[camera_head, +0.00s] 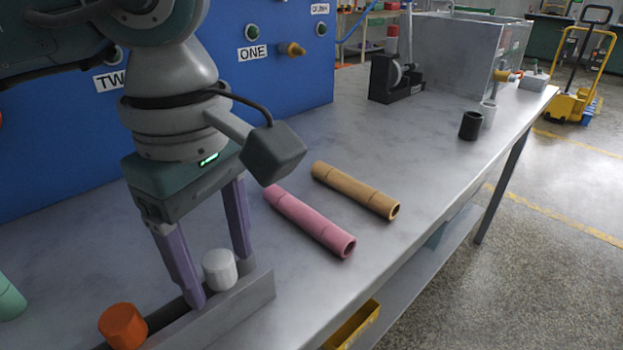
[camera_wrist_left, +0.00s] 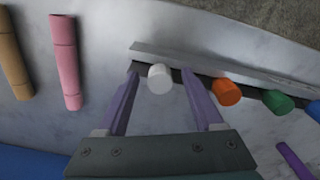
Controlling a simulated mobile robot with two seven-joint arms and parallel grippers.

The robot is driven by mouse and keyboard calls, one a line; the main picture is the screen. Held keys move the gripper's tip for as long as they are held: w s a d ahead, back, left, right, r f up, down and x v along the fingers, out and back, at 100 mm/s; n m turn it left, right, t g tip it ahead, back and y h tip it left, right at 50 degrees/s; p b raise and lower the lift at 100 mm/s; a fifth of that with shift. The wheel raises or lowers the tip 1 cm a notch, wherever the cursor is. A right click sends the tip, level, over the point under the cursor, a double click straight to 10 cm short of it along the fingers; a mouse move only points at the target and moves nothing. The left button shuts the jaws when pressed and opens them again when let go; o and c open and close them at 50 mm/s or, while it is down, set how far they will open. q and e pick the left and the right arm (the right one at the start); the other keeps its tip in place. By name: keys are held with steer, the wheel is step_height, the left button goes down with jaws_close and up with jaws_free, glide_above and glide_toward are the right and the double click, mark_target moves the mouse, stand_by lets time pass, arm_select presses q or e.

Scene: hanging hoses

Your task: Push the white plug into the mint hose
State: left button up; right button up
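The white plug (camera_head: 220,270) stands upright in a grey rack (camera_head: 250,298) near the table's front; it also shows in the left wrist view (camera_wrist_left: 160,79). My left gripper (camera_head: 219,280) is open, pointing down, with one purple finger on each side of the white plug. In the left wrist view a gap shows between the plug and each finger (camera_wrist_left: 160,72). Part of the mint hose (camera_head: 10,299) shows at the left edge of the head view; the rest is cut off. My right gripper is not in view.
An orange plug (camera_head: 123,326), a green plug (camera_wrist_left: 278,102) and a blue one share the rack. Pink (camera_head: 310,222) and tan (camera_head: 356,190) hoses lie to the right. A blue panel (camera_head: 270,80) stands behind. A purple strip (camera_wrist_left: 294,161) is unclear.

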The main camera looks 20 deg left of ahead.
arm_select(q)
jaws_close()
stand_by(0.3)
stand_by(0.3)
